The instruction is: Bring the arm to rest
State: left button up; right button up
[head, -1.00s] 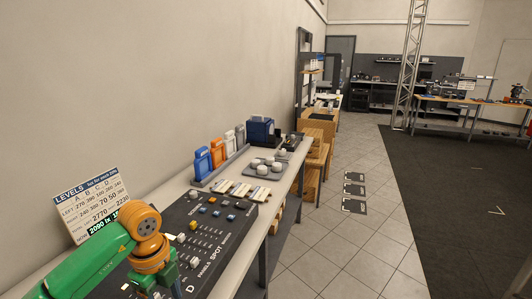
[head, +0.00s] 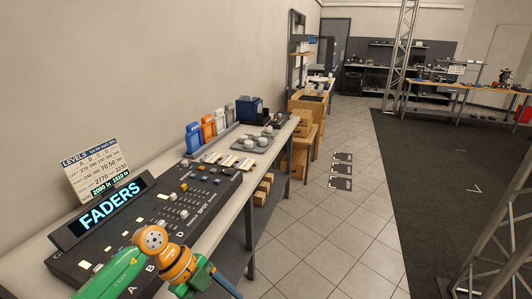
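One of my arms, green and orange, comes in from the bottom left in the head view. Its orange wrist joint is over the front edge of the black control console (head: 155,215). A blue part of this arm points down to the right and is cut off by the bottom edge, so I cannot see any fingertips. My other arm is not in view. The console lies on the long bench (head: 240,205) along the wall. A lit FADERS display (head: 112,204) stands at its back, with a LEVELS card (head: 92,166) behind it.
Blue, orange and white upright items (head: 208,128) and a grey tray with white round pieces (head: 252,141) stand farther along the bench. Wooden boxes (head: 305,125) stand beyond. A truss (head: 495,240) stands at right.

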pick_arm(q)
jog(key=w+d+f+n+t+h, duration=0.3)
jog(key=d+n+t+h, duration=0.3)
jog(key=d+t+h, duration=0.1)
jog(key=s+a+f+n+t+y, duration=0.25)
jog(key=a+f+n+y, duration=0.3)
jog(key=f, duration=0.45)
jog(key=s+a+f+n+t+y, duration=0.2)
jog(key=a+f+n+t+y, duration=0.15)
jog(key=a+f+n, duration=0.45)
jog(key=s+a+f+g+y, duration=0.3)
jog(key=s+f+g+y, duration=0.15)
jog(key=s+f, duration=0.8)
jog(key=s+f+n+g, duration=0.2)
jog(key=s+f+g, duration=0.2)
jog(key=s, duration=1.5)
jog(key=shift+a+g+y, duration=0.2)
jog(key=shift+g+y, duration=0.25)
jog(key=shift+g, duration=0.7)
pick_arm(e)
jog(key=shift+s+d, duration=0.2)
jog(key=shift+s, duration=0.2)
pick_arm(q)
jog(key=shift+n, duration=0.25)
